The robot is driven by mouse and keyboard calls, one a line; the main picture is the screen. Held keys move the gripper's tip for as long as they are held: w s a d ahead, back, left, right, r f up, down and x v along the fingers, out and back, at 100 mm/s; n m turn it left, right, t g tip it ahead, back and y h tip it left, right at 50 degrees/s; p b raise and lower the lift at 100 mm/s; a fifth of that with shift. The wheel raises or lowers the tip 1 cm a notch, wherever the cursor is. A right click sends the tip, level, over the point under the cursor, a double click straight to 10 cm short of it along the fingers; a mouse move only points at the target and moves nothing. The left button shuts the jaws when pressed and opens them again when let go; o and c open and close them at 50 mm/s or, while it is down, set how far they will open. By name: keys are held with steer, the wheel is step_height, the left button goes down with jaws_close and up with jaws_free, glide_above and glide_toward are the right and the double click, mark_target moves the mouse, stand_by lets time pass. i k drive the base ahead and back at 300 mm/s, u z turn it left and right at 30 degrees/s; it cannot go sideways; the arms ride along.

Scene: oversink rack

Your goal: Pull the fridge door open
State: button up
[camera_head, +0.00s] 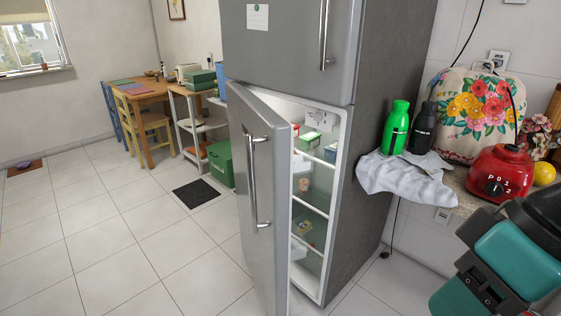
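The grey fridge (375,120) stands in the middle of the view. Its lower door (262,200) is partly open, swung out toward the left, with a vertical silver handle (252,180) on its outer face. Shelves with several items show inside the lower compartment (312,190). The upper door (275,45) is shut and has its own vertical handle (324,35). Teal and black links of my arm show at the lower right, well apart from the door. My gripper is not visible in this view.
At right, a counter (462,197) bears a white cloth (405,174), a green bottle (396,127), a black bottle (423,130) and a red blender base (497,174). The tiled floor (140,240) left of the door is clear apart from a dark mat (196,194). A green box (220,163) stands behind.

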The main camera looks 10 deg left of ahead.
mark_target(265, 165)
steer(key=z, duration=0.7)
steer(key=k, duration=0.6)
steer(key=u, duration=1.25)
steer(key=i, duration=0.5)
